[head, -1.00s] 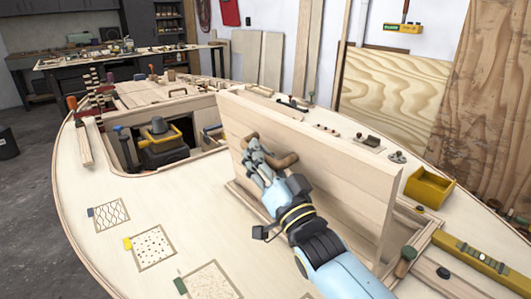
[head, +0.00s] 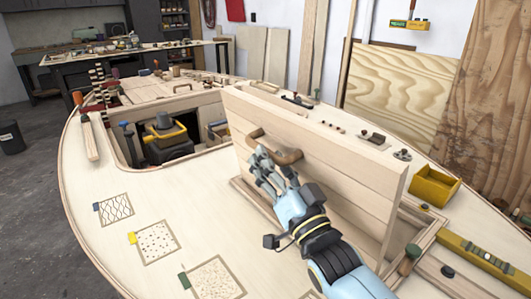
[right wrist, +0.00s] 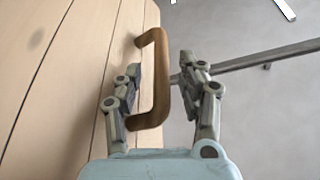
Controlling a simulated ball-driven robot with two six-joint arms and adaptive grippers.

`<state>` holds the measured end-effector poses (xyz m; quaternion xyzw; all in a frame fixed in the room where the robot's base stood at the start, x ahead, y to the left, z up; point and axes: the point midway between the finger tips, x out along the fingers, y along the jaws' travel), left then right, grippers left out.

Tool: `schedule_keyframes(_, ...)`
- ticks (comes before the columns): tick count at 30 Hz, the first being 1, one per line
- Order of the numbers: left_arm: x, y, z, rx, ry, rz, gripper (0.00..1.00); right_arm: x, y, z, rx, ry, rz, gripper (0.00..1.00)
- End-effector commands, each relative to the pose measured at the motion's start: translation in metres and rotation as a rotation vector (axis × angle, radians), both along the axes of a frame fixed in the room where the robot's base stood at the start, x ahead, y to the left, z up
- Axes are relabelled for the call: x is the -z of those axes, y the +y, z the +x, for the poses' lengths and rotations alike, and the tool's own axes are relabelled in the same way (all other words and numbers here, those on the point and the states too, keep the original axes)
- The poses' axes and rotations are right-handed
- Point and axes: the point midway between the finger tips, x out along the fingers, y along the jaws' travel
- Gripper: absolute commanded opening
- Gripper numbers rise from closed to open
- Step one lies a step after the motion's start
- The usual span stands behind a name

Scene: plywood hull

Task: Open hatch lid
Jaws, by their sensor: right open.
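The hatch lid (head: 345,165) is a pale wooden panel that stands nearly upright above the framed hatch opening (head: 425,222) in the deck. Its brown bar handle (head: 285,154) is on the face toward me. My right gripper (head: 261,160) is open just in front of and below the handle in the head view. In the right wrist view the handle (right wrist: 160,85) lies between the two spread fingers, with gaps beside it; I cannot tell whether a finger touches it. My left gripper is not in view.
A second deck opening with a black and yellow machine (head: 165,135) is left of the lid. A yellow bin (head: 435,187) and a long yellow level (head: 480,257) lie to the right. Small tools line the far deck edge.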

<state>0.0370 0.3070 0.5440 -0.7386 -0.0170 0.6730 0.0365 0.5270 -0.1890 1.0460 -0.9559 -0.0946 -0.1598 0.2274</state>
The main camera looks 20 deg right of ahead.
Motion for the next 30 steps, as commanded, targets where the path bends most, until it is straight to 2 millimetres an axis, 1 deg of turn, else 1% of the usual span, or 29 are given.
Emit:
schedule_keyframes(1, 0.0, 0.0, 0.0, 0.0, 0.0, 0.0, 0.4, 0.006, -0.001, -0.012, 0.0, 0.004, 0.0, 0.4)
schedule_keyframes(6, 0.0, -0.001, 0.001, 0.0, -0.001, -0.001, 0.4, 0.019, -0.005, -0.048, 0.0, 0.004, -0.002, 0.4)
schedule_keyframes(9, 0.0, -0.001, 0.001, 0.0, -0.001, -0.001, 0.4, 0.026, -0.008, -0.065, 0.0, 0.005, 0.0, 0.4)
schedule_keyframes(12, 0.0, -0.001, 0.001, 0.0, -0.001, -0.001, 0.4, 0.03, -0.009, -0.077, 0.0, 0.003, 0.0, 0.4)
schedule_keyframes(17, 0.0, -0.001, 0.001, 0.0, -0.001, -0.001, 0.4, 0.033, -0.01, -0.086, 0.0, 0.001, 0.0, 0.4)
schedule_keyframes(30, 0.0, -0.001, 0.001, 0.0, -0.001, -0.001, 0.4, 0.033, -0.01, -0.087, 0.0, 0.001, 0.0, 0.4)
